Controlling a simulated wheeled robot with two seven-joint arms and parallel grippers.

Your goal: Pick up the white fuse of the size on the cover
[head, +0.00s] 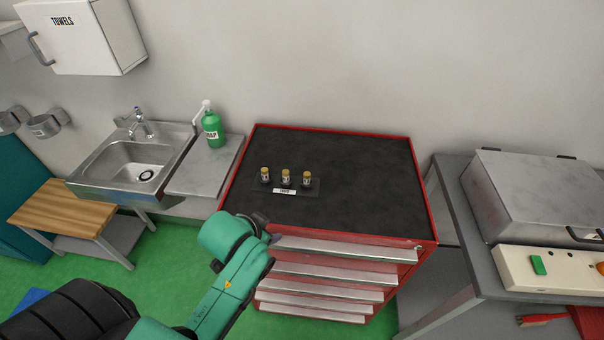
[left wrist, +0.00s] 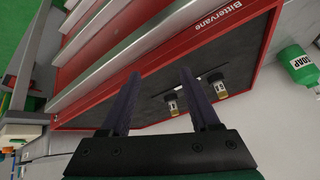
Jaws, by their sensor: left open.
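Three small upright fuses with brass-coloured caps and pale bodies stand in a row on a dark holder (head: 313,188) with a white label (head: 284,191): a left fuse (head: 265,175), a middle fuse (head: 285,178) and a right fuse (head: 306,179). Their markings and the label are too small to read. In the left wrist view two fuses show, one (left wrist: 172,106) between the fingers and one (left wrist: 221,90) right of them. My left gripper (left wrist: 158,74) is open and empty, near the cabinet's front left corner, apart from the fuses. My right gripper is not in view.
The holder sits on the black top (head: 365,180) of a red drawer cabinet (head: 428,215), otherwise clear. Left are a sink (head: 135,165) and a green soap bottle (head: 212,129). Right, a bench carries a grey metal box (head: 545,190) and a panel with a green button (head: 538,265).

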